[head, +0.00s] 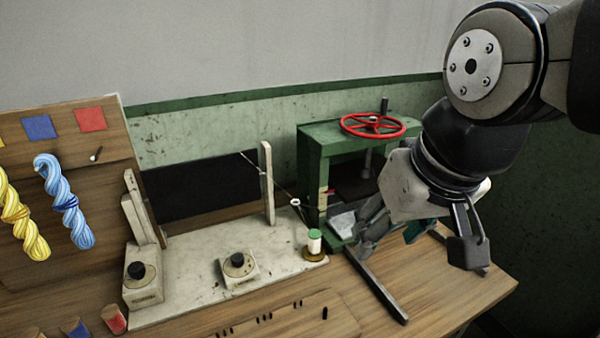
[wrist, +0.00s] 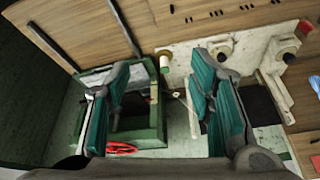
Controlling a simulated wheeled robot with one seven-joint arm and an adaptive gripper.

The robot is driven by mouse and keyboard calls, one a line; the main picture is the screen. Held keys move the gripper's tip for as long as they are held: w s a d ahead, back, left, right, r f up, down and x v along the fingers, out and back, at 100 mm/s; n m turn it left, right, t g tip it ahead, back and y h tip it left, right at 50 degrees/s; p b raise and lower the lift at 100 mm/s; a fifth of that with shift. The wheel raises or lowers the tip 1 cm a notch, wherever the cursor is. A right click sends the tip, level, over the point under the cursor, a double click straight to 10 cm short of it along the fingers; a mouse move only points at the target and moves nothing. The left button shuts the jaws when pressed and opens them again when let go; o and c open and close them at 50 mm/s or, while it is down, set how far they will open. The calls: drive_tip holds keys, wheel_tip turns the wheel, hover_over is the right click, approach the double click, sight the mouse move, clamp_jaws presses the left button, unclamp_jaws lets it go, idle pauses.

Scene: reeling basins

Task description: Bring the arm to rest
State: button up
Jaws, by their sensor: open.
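My gripper (head: 418,238) hangs at the right in the head view, over the right part of the wooden bench and in front of the green press. In the wrist view my gripper (wrist: 165,68) shows two teal-padded fingers spread wide apart with nothing held between them. My arm comes in from the upper right and bends down to the gripper. The fingers hide part of the press and the bench behind them. I cannot tell how high the fingertips are above the bench.
The green press (head: 318,165) with a red handwheel (head: 373,125) stands behind my gripper. A green-and-white spool (head: 314,242) stands left of it on the pale base plate (head: 200,285). A dark bar (head: 375,285) lies on the bench. Yellow (head: 22,215) and blue (head: 65,203) skeins hang left.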

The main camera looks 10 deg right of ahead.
drive_tip(key=s, duration=0.1)
drive_tip(key=s+f+n, duration=0.1)
drive_tip(key=s, duration=0.1)
